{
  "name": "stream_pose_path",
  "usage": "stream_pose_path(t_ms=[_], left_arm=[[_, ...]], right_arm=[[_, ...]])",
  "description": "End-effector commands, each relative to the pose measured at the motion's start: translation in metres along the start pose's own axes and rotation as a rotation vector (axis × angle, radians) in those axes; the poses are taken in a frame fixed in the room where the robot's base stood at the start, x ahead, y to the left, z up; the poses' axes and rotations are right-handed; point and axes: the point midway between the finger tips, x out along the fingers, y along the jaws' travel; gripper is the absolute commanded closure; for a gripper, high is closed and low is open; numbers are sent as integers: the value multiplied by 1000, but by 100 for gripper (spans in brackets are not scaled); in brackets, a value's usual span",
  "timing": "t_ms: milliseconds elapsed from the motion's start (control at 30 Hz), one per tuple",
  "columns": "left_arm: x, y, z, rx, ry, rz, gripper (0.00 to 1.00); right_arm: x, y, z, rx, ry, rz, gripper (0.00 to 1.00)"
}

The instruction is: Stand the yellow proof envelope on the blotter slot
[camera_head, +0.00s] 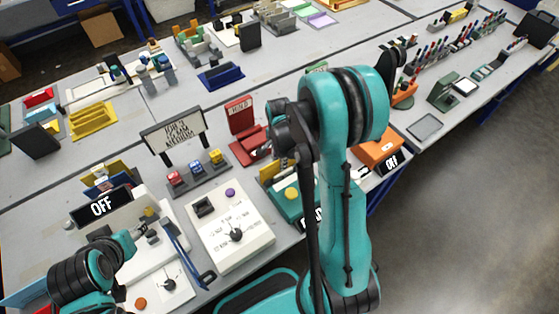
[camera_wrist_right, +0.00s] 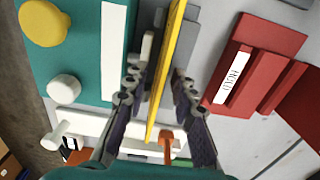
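The yellow envelope (camera_wrist_right: 167,65) stands on its edge in the right wrist view, seen as a thin strip beside grey pieces that look like slot walls (camera_wrist_right: 186,30). My right gripper (camera_wrist_right: 158,85) has one finger on each side of the envelope, with visible gaps, so it looks open around it. In the head view a yellow piece (camera_head: 269,172) shows beside my right arm, which hides most of the gripper and slot. My left arm (camera_head: 85,272) is at the lower left; its fingers cannot be made out clearly.
A red HOLD stand (camera_wrist_right: 240,75) is just right of the right gripper. A teal device with a yellow button (camera_wrist_right: 43,22) is on its left. A white control panel (camera_head: 230,228), a job sign (camera_head: 175,135) and an orange box (camera_head: 376,152) are nearby.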

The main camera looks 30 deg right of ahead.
Motion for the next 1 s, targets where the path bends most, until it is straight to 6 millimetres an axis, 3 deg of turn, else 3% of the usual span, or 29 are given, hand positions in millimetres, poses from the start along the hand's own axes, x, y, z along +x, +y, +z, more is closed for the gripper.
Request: stream_pose_path(t_ms=[167, 600, 867, 1000], left_arm=[[-5, 0, -4, 0, 0, 0, 49], [-27, 0, -19, 0, 0, 0, 49], [-31, 0, -22, 0, 0, 0, 49], [-31, 0, -22, 0, 0, 0, 49]], right_arm=[[-9, 0, 0, 0, 0, 0, 74], [-100, 0, 0, 0, 0, 0, 74], [-127, 2, 2, -22, 3, -9, 74], [-150, 10, 17, -176, 27, -68, 74]])
